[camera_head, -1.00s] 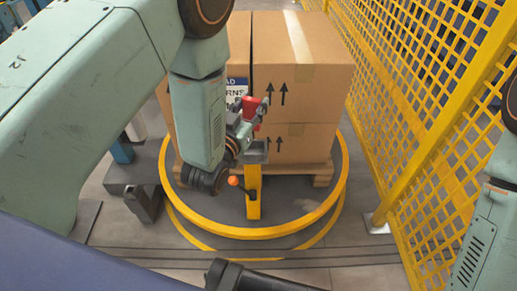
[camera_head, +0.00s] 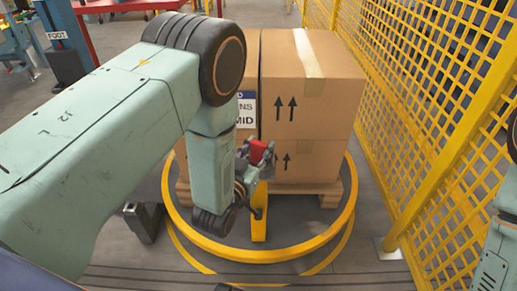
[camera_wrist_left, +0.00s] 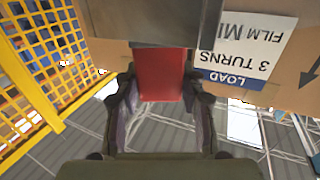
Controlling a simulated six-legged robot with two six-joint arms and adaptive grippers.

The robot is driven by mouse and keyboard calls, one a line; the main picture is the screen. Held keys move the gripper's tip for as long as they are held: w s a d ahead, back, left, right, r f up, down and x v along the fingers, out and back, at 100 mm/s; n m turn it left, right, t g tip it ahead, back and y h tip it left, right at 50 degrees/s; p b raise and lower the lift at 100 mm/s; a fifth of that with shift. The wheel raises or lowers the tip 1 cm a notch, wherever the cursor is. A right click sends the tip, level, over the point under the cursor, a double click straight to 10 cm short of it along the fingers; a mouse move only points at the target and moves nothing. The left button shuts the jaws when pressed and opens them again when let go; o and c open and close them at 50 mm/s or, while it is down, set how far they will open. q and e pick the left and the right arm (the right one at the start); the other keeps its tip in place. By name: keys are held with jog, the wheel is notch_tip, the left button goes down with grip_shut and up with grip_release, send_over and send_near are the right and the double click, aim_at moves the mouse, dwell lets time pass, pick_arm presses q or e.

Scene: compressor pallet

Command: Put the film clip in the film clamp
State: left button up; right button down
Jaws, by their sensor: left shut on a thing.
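The red film clip (camera_head: 259,149) is held in my left gripper (camera_head: 255,165), beside the front face of the boxes. In the left wrist view the clip (camera_wrist_left: 161,75) sits between the two shut fingers (camera_wrist_left: 160,100). A grey block (camera_wrist_left: 150,28) lies at the clip's far end there; I cannot tell if they touch. The film clamp appears to be on the yellow post (camera_head: 259,222), just below my left gripper, which hides its top. My right gripper is not in view; only part of my right arm shows at the right edge.
Stacked cardboard boxes (camera_head: 312,95) stand on a wooden pallet (camera_head: 327,190) on a round turntable with a yellow rim (camera_head: 344,205). A white label (camera_head: 246,112) is on the boxes. A yellow mesh fence (camera_head: 425,130) closes the right side. A red table (camera_head: 130,7) stands at the back left.

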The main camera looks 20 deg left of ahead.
pick_arm(q)
jog(key=shift+f, duration=0.15)
jog(key=o, duration=1.2)
jog(key=shift+c, duration=0.2)
jog(key=shift+w+f, duration=0.1)
